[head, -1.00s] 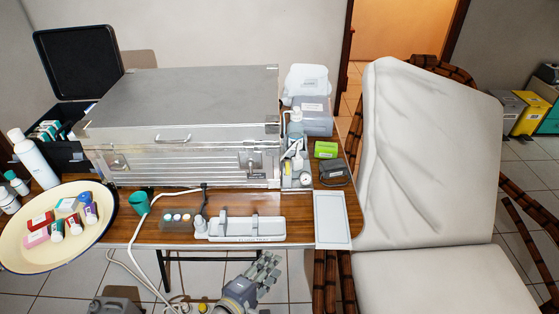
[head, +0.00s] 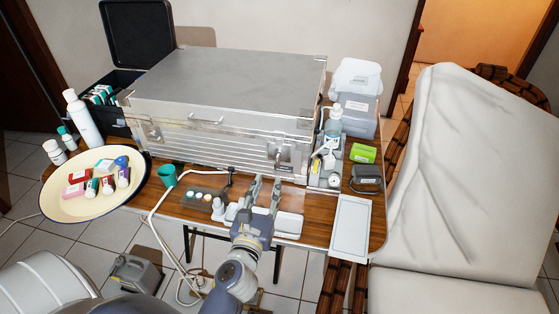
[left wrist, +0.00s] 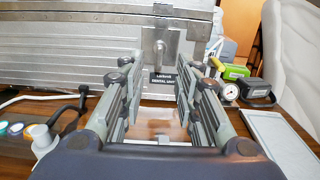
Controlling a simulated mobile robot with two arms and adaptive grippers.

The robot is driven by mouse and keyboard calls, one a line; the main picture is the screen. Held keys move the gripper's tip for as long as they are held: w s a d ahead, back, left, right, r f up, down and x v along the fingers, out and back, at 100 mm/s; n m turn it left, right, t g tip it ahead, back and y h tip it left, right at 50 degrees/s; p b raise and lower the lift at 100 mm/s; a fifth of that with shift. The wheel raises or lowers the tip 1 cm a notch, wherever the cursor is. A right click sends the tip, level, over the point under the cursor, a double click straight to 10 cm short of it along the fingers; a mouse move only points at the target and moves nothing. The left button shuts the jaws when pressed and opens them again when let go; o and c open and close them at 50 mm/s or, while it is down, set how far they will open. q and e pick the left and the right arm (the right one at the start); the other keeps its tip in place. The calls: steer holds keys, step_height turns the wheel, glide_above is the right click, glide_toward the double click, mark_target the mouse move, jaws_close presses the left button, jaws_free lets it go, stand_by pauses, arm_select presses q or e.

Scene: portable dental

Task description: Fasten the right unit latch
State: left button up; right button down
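The unit is a closed silver metal case (head: 225,85) on the wooden table. Its right latch (head: 283,155) is a metal plate with a small lever on the front face, near the right corner. The left wrist view shows the latch (left wrist: 162,44) straight ahead, above a dark label; I cannot tell whether it is hooked. My left gripper (head: 265,185) is open and empty, in front of and below the latch, apart from it. Its two fingers (left wrist: 164,75) point at the case front in the left wrist view. My right gripper is not in view.
A white instrument holder (head: 288,224) lies beneath the left gripper. A grey tray (head: 350,228) is at the right, a green cup (head: 167,176) and a cream basin (head: 72,212) at the left. A bottle unit (head: 327,160) stands beside the case's right end.

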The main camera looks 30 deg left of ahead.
mark_target(277, 158)
arm_select(q)
steer(key=p+x, duration=0.1)
steer(key=x, duration=0.9)
steer(key=shift+w, duration=0.15)
steer(key=shift+c, duration=0.2)
jaws_close()
